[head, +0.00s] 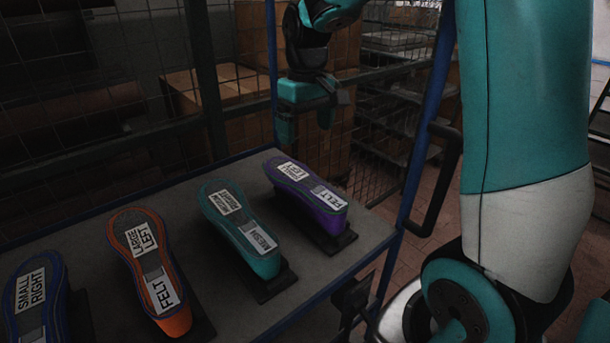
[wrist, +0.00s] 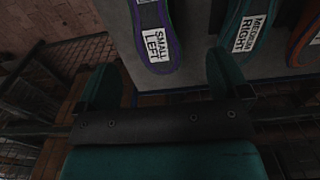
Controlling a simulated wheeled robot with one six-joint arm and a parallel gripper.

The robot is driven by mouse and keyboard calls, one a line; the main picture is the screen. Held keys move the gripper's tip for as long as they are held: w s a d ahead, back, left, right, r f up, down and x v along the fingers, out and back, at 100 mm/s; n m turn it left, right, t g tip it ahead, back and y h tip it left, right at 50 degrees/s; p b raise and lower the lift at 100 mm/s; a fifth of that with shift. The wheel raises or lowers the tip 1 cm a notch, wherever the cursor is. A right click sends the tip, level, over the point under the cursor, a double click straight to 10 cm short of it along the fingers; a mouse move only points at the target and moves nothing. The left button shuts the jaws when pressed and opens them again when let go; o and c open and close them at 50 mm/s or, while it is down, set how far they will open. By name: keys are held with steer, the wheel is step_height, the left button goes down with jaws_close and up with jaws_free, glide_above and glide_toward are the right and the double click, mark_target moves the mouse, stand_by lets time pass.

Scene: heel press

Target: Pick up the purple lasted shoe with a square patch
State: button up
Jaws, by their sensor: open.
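The purple lasted shoe (head: 325,215) lies sole up on a dark stand at the right end of the table in the head view. Its sole carries a white label at each end, one reading FELT, with a small grey patch between; the patch's exact shape is hard to tell. In the wrist view, part of this purple-edged shoe (wrist: 172,63) shows at the top, with a SMALL LEFT label. My gripper (head: 305,124) is open and empty, above and beyond the shoe near the table's far edge. Its two fingers (wrist: 163,85) stand apart in the wrist view, not touching the shoe.
A teal shoe (head: 265,265) marked MESH stands left of the purple one, then an orange shoe (head: 178,318) marked LARGE LEFT and a blue shoe (head: 55,275) marked SMALL RIGHT. Blue frame posts (head: 418,130) and wire mesh stand around the table (head: 110,195). Cardboard boxes (head: 240,125) are behind.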

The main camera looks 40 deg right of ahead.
mark_target(310, 184)
steer(key=f, duration=0.4)
steer(key=f+p, duration=0.1)
steer(key=f, duration=0.3)
steer(key=d+f+p, duration=0.1)
steer(key=f, duration=0.3)
steer(key=shift+w, duration=0.15)
steer(key=shift+w+d+f+p, duration=0.15)
steer(key=shift+f+p, duration=0.4)
steer(key=shift+f, duration=0.75)
steer(key=shift+s+d+f+p, duration=0.1)
steer(key=shift+f+p, duration=0.45)
steer(key=shift+f, duration=0.75)
steer(key=shift+w, duration=0.1)
steer(key=c, duration=1.3)
steer(key=shift+r, duration=0.1)
